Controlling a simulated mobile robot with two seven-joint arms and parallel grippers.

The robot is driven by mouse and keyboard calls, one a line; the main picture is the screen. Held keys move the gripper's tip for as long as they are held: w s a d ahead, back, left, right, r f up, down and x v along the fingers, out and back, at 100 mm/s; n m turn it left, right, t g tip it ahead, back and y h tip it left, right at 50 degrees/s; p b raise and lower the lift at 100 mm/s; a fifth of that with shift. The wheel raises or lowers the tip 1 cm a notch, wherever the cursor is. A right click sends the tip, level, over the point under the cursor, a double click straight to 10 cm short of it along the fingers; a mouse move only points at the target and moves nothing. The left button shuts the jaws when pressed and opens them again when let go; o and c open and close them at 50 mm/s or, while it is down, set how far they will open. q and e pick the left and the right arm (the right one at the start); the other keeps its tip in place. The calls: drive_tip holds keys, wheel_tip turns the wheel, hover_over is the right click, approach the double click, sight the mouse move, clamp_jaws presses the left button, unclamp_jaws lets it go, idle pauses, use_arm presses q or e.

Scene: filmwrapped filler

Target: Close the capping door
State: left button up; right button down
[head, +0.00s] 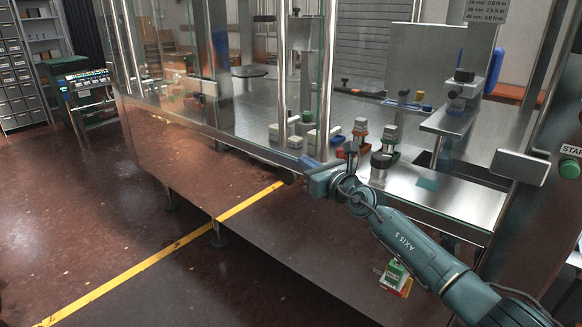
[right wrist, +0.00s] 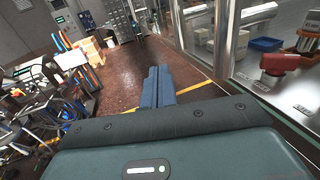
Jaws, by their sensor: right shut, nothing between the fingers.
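The capping machine has clear glass door panels (head: 240,70) with upright metal bars (head: 326,75) along its front. The front to the right of these bars is open, showing the steel work surface (head: 455,190). I cannot tell exactly which panel is the capping door. My right gripper (head: 306,167) is at the machine's front edge, just below the bars. In the right wrist view its blue fingers (right wrist: 157,88) are together with nothing between them. A metal upright (right wrist: 227,40) stands right of the fingers there, apart from them. My left gripper is not in view.
A green START button (head: 569,168) is on the right post. Small bottles and blocks (head: 360,128) and a capping fixture (head: 463,90) stand inside the machine. A yellow line (head: 150,262) crosses the floor. Open floor lies at left.

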drive_tip(key=shift+s+a+p, duration=0.6)
drive_tip(key=shift+s+a, duration=0.85)
drive_tip(key=shift+s, duration=1.8)
drive_tip(key=s+d+f+m+t+h, duration=0.1)
drive_tip(key=s+d+f+m+h, duration=0.1)
drive_tip(key=s+d+f+m, duration=0.6)
drive_tip(key=s+d+f+m+h, duration=0.2)
drive_tip(key=s+f+m+h, duration=0.3)
drive_tip(key=m, duration=0.6)
drive_tip(key=s+d+f+m+t, duration=0.1)
drive_tip(key=s+d+f+m, duration=0.4)
drive_tip(key=f+m, duration=0.4)
drive_tip(key=s+d+f+m+g, duration=0.2)
drive_tip(key=s+m, duration=0.4)
drive_tip(key=s, duration=0.3)
drive_tip(key=s+d+f+m+g+h, duration=0.1)
drive_tip(key=s+f+m+g, duration=0.3)
drive_tip(key=s, duration=0.5)
wheel_tip(320, 180, down, 3)
drive_tip(key=d+m, duration=0.1)
drive_tip(key=m, duration=0.1)
drive_tip(key=shift+s+f+m+g, duration=0.15)
drive_tip(key=shift+m+g, duration=0.15)
